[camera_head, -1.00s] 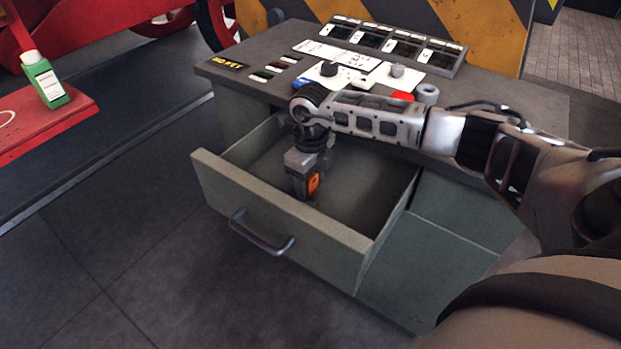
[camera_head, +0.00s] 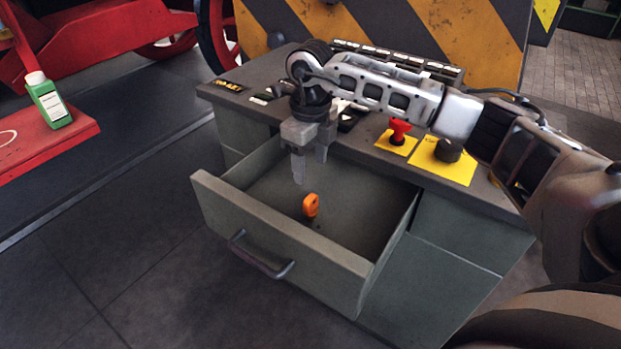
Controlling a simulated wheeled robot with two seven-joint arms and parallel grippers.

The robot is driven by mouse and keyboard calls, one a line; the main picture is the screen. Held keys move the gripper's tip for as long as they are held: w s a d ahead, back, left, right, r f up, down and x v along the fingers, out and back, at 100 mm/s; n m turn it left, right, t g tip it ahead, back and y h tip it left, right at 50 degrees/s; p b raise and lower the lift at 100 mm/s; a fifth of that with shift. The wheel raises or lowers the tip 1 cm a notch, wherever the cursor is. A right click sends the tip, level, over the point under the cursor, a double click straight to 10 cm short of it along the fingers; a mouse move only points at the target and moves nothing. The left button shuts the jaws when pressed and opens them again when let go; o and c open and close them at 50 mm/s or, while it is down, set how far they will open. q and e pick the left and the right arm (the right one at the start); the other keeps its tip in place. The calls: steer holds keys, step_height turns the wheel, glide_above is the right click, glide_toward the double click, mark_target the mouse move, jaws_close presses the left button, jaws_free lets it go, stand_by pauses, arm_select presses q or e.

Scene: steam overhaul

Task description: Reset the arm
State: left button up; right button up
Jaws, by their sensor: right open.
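My right arm comes in from the right, over the control desk. My right gripper (camera_head: 309,166) points down above the open drawer (camera_head: 275,225), with its jaws apart and nothing between them. An orange-headed object (camera_head: 310,206), which looks like a key, is in the drawer below and slightly right of the fingertips, apart from them. My left gripper does not show.
The grey desk (camera_head: 225,92) carries a red knob (camera_head: 399,130) and a black knob (camera_head: 448,150) on yellow plates; my arm hides part of its top. A green bottle (camera_head: 50,102) stands on a red surface (camera_head: 75,130) at left. The floor in front is clear.

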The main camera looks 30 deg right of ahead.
steer(key=shift+r, duration=0.5)
